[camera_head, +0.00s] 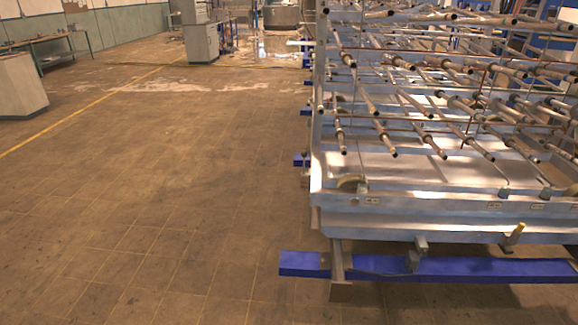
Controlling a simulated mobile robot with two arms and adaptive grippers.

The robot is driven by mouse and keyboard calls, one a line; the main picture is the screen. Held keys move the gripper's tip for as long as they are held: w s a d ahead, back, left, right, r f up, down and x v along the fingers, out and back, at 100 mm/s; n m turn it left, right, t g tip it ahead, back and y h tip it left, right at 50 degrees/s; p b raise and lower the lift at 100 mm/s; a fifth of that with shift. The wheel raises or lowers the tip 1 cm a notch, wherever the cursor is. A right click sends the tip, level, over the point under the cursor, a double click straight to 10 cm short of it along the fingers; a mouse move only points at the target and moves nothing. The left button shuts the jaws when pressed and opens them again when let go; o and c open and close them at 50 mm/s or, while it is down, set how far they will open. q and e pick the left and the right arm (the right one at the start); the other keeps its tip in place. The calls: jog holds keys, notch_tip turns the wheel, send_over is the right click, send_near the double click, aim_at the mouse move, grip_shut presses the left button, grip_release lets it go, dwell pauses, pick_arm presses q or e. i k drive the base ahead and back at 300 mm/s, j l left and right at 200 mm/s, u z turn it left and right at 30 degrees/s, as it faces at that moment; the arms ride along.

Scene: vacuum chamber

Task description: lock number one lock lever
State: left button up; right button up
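A large grey metal rack (420,212) with several rows of metal tubes fills the right side of the head view. A small yellow-tipped part (518,228), which looks like a lever handle, sits on the rack's lower front edge at the right. I cannot tell which part is lock lever number one. Neither gripper is in view.
A blue beam (450,269) runs low under the rack's front, with its end jutting left. The tiled floor (150,200) to the left is clear. Grey cabinets (202,42) and a workbench (50,42) stand far back.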

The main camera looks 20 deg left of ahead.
aim_at(305, 154)
jog(key=j, duration=0.6)
jog(key=k+j+z, duration=0.1)
jog(key=j, duration=1.15)
jog(key=i+j+u, duration=0.25)
jog(key=i+j, duration=1.7)
